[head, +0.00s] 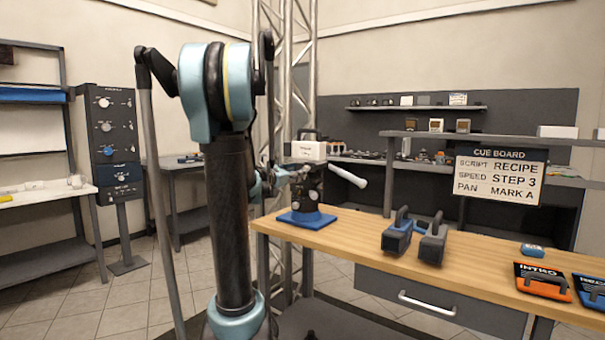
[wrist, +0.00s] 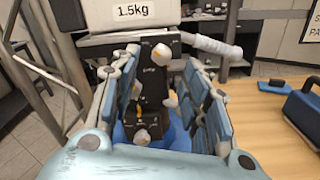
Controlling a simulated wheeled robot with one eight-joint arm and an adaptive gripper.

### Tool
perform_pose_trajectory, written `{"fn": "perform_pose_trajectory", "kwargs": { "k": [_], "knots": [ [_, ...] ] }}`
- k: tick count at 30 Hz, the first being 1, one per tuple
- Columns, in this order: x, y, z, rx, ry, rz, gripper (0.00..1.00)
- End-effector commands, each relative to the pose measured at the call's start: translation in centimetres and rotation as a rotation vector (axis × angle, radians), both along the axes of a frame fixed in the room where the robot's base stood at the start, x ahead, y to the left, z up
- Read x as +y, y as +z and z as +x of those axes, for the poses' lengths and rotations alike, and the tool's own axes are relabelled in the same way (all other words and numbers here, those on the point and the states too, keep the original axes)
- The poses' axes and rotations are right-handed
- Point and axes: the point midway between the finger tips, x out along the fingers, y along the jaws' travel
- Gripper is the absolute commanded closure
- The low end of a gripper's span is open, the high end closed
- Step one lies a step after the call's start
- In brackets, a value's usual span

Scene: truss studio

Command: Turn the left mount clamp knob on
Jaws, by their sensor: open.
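The mount (head: 310,185) is a dark upright unit on a blue base (head: 306,218) at the near left end of the wooden table. In the wrist view its black panel (wrist: 155,75) carries several off-white knobs: an upper one (wrist: 161,53), a right one (wrist: 170,100) and a lower one (wrist: 142,137). A yellow mark (wrist: 140,113) shows at the left of the panel. I cannot tell which is the left clamp knob. My gripper (wrist: 160,62) is open, its fingers on either side of the panel. In the head view my arm partly hides it.
A white box marked 1.5kg (wrist: 130,16) tops the mount, and a pale handle (head: 348,177) sticks out right. A blue-grey twin-block object (head: 414,238) stands on the table (head: 345,240). Orange (head: 542,280) and blue cases lie at right. A truss tower (head: 297,70) rises behind.

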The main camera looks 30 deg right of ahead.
Motion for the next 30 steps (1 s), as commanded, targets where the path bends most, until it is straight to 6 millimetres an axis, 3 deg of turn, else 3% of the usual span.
{"fn": "perform_pose_trajectory", "kwargs": {
  "k": [9, 23, 29, 30],
  "knots": [
    [-4.2, 0.0, 1.7, 0.000, -0.001, 0.000, 0.58],
    [-5.2, 0.0, 2.2, 0.000, 0.001, 0.000, 0.58],
    [-5.2, 0.0, 2.2, 0.000, 0.001, 0.000, 0.99],
    [-5.2, 0.0, 2.2, 0.000, 0.001, 0.000, 1.00]
  ]
}}
